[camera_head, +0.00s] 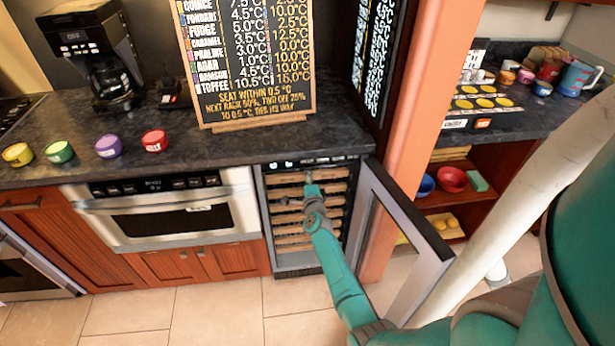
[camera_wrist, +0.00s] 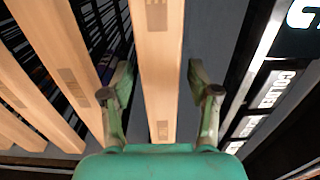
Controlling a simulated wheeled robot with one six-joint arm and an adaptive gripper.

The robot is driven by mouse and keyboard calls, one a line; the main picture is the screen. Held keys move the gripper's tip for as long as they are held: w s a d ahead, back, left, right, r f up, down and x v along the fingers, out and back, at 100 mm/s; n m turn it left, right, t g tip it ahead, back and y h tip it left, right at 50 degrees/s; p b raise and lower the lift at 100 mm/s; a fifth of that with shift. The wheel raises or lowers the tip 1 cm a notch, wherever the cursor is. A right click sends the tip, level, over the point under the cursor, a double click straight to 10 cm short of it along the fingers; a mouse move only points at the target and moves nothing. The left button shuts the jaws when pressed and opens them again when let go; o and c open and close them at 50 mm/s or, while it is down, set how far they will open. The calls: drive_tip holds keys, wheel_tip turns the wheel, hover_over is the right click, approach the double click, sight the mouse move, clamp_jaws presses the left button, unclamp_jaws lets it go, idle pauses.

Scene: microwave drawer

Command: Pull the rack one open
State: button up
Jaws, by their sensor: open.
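The wine cooler holds a stack of wooden-fronted racks (camera_head: 288,218) behind its open glass door (camera_head: 398,250). The topmost rack (camera_head: 285,178), nearest the control panel, is the wooden bar (camera_wrist: 157,40) in the wrist view. My gripper (camera_head: 311,181) is at the upper part of the cooler opening. In the wrist view my gripper (camera_wrist: 160,82) is open, with one finger on each side of this bar. Gaps show between the fingers and the wood. The rack looks level with the others; the head view of its front is partly hidden by my gripper.
The open door stands out to the right of my arm, close beside it. An oven (camera_head: 165,215) is left of the cooler, and the dark countertop (camera_head: 240,145) lies above. The tiled floor (camera_head: 230,310) in front is clear. Other racks (camera_wrist: 45,85) lie close beside one finger.

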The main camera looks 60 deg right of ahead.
drive_tip(key=shift+w+d, duration=0.1)
drive_tip(key=shift+d, duration=0.05)
clamp_jaws()
drive_tip(key=v, duration=3.3)
unclamp_jaws()
